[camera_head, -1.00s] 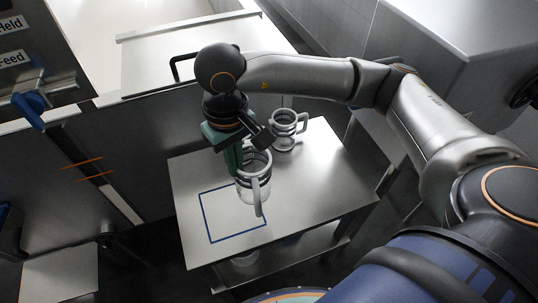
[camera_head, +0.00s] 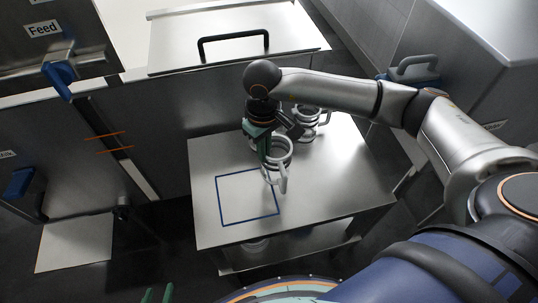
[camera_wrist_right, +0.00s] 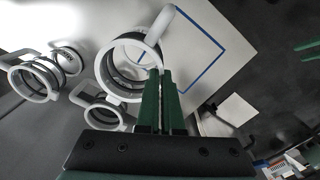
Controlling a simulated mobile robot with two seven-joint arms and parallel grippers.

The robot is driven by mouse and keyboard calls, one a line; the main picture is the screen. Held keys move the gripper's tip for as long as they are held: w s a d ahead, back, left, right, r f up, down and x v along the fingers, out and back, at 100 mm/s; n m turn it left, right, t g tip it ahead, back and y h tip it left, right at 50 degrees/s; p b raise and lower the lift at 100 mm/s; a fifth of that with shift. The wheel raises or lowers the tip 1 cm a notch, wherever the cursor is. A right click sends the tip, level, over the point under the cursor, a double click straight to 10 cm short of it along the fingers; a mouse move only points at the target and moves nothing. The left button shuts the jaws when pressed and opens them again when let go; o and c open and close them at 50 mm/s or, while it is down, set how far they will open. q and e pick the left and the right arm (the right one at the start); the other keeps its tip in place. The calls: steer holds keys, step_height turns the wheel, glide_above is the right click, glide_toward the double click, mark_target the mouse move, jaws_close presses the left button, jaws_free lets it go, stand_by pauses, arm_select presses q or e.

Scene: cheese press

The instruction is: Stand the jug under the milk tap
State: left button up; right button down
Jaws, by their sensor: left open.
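A grey-white jug (camera_head: 277,165) with dark bands and a handle is upright at the right edge of a blue square outline (camera_head: 220,200) on the steel table. It also shows in the right wrist view (camera_wrist_right: 107,72). My right gripper (camera_head: 264,150) is at the jug's rim; its green fingers (camera_wrist_right: 162,75) are close together on the jug's wall. My left gripper (camera_head: 158,296) shows only as green fingertips at the bottom edge, apart and empty, far from the jug. Blue tap handles (camera_head: 60,76) (camera_head: 18,184) are at the left; which one is the milk tap I cannot tell.
A steel vat with a black-handled lid (camera_head: 235,42) is behind. A pale plate (camera_head: 75,243) is at lower left, with a dark gap between it and the table.

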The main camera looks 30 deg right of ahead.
mark_target(269, 159)
steer(key=shift+w+d+f, duration=0.25)
steer(key=shift+d+f, duration=0.35)
steer(key=shift+f, duration=0.2)
steer(key=f, duration=0.1)
steer(key=f+p, duration=0.1)
steer(key=f, duration=0.1)
steer(key=shift+w+d+f, duration=0.1)
steer(key=shift+d, duration=0.1)
steer(key=shift+f+b, duration=0.3)
steer(key=shift+f, duration=0.05)
steer(key=c, duration=1.1)
jaws_free()
steer(key=shift+r, duration=0.1)
